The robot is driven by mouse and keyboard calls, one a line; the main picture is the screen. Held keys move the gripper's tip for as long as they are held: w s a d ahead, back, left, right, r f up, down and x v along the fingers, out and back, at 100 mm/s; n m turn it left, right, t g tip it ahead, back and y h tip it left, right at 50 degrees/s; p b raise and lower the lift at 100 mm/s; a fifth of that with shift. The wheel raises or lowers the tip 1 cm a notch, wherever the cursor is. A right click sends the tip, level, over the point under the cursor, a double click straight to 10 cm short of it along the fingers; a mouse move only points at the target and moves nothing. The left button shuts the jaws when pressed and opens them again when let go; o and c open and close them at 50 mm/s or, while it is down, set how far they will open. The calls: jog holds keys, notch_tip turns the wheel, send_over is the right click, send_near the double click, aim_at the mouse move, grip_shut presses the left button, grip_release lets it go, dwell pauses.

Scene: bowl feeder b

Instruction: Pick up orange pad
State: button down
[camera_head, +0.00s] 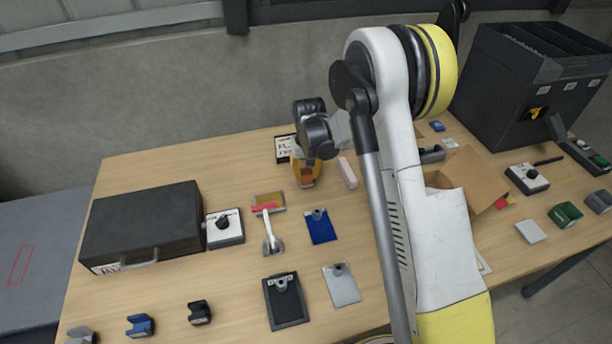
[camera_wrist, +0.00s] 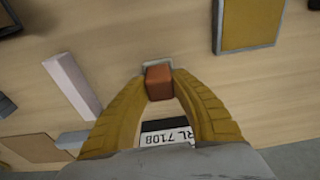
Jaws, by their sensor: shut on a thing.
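The orange pad (camera_wrist: 159,82) is a small orange-brown block in the wrist view. It sits between the fingertips of my gripper (camera_wrist: 159,88), which is shut on it from both sides. In the head view my gripper (camera_head: 306,176) points down at the back middle of the table, with the orange pad (camera_head: 306,180) low between its yellow fingers. A small grey piece (camera_wrist: 153,65) shows just beyond the pad in the wrist view. I cannot tell whether the pad touches the table or that piece.
A pale bar (camera_head: 347,172) lies close right of my gripper, and a lettered plate (camera_head: 284,149) is behind it. A cardboard box (camera_head: 470,172) stands right.

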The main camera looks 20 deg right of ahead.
aim_at(309, 170)
jog(key=r, duration=0.2)
jog(key=d+r+p, duration=0.1)
jog(key=r, duration=0.1)
jog(key=shift+s+r, duration=0.15)
jog(key=shift+s, duration=0.05)
jog(key=s+d+r+p, duration=0.2)
jog(key=s+d+r, duration=0.2)
jog(key=d, duration=0.5)
notch_tip(309, 170, up, 2)
jog(key=shift+d+r+p, duration=0.1)
jog(key=shift+d+p, duration=0.3)
